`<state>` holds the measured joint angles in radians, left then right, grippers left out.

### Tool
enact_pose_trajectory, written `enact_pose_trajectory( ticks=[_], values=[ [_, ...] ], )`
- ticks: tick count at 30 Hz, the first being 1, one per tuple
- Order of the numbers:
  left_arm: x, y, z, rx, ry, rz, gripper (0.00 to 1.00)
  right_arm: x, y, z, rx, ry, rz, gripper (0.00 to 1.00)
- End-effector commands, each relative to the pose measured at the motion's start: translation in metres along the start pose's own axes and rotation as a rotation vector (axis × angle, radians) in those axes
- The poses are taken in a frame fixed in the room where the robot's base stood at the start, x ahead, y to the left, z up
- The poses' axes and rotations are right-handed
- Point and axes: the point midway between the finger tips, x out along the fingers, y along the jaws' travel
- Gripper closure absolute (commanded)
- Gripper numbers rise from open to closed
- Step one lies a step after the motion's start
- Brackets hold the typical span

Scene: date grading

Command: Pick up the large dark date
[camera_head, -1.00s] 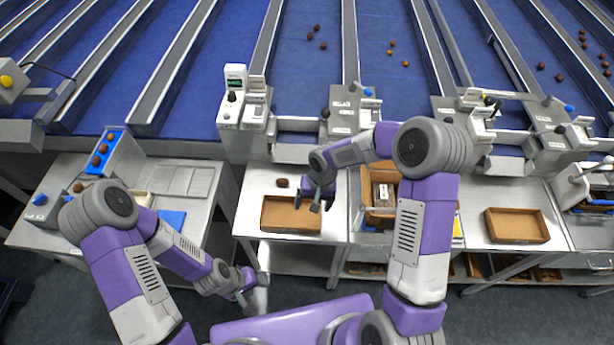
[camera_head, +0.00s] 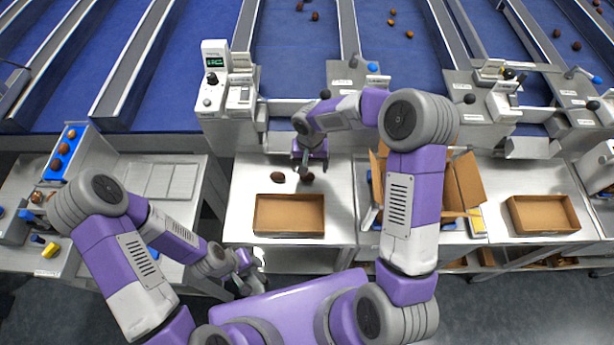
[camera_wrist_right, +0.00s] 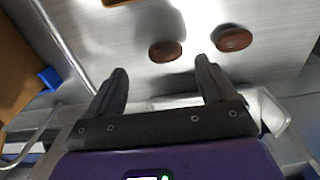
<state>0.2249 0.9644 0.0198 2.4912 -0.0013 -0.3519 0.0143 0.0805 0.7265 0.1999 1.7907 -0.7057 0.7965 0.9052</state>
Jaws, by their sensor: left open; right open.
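Two dark brown dates lie apart on the metal table behind the shallow tray. One date (camera_head: 278,177) is to the left; the other date (camera_head: 308,178) is by my right gripper (camera_head: 304,168). I cannot tell surely which is larger. In the right wrist view, one date (camera_wrist_right: 165,51) lies ahead of the open, empty fingers (camera_wrist_right: 163,82), roughly in line with the gap. The other date (camera_wrist_right: 234,39) lies further right, beyond the right finger. Neither is touched. My left gripper (camera_head: 246,268) is open and empty, low in front of the table.
A shallow brown tray (camera_head: 289,234) stands on the table in front of the dates. An open cardboard box (camera_head: 462,190) stands to the right, and another tray (camera_head: 543,231) beyond it. A grey weighing unit (camera_head: 214,80) stands at the back left, beside the blue belts.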

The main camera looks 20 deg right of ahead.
Motion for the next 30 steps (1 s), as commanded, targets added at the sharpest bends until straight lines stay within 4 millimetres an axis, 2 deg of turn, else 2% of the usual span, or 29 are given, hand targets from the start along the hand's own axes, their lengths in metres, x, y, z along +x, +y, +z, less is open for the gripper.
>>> enact_pose_trajectory(
  ticks=[9,12,19,27,30],
  values=[
    [0.000,0.000,0.000,0.000,0.001,0.000,0.57,0.045,-0.007,0.003,0.000,-0.003,0.000,0.16],
    [0.000,0.000,0.000,0.000,0.001,0.000,0.57,0.051,-0.007,0.002,0.000,-0.001,-0.001,0.16],
    [0.000,0.000,0.000,0.000,0.001,0.000,0.57,0.052,-0.007,0.002,0.001,0.000,-0.001,0.16],
    [0.000,0.000,0.000,0.000,0.001,0.000,0.57,0.052,-0.007,0.002,0.000,0.000,-0.001,0.56],
    [0.000,0.000,0.000,0.000,0.000,0.000,0.57,0.052,-0.007,0.002,0.000,0.000,-0.001,0.57]
  ],
)
